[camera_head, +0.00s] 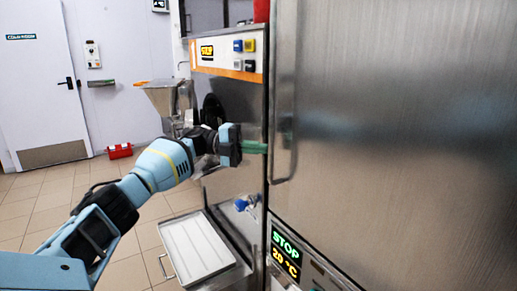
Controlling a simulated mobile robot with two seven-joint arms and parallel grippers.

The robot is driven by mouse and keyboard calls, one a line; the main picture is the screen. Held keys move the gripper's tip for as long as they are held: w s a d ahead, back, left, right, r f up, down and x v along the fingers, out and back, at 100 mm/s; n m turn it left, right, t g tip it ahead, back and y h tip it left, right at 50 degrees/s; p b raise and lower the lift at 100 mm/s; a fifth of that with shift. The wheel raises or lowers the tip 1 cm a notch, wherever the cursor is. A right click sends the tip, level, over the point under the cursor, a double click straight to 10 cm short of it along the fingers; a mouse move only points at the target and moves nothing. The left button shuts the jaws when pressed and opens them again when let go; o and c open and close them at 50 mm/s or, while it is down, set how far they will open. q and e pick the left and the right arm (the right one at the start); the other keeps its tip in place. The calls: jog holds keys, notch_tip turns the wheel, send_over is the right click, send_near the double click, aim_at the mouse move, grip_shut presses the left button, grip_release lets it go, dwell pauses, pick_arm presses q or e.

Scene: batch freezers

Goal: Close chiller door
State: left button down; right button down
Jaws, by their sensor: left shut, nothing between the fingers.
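The chiller door (410,130) is a large brushed-steel panel filling the right side of the head view. A long vertical bar handle (284,95) runs along its left edge. I cannot tell whether the door is fully shut or slightly ajar. My left gripper (266,148) comes in from the left with its green fingers together. They point right, at the lower part of the handle by the door's left edge. A greenish patch shows at the handle, and I cannot tell whether the fingertips touch it. My right gripper is not in view.
A control panel (226,57) tops the machine left of the door. A white tray (195,246) sits low beside it. A STOP display (286,254) reads 20 °C under the door. A red box (119,151) lies on the tiled floor near a white door (42,85).

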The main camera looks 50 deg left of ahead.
pick_arm(q)
jog(key=shift+w+d+f, duration=0.1)
jog(key=shift+w+d, duration=0.4)
jog(key=shift+w, duration=0.35)
jog(key=shift+s+a, duration=0.15)
jog(key=shift+s, duration=0.1)
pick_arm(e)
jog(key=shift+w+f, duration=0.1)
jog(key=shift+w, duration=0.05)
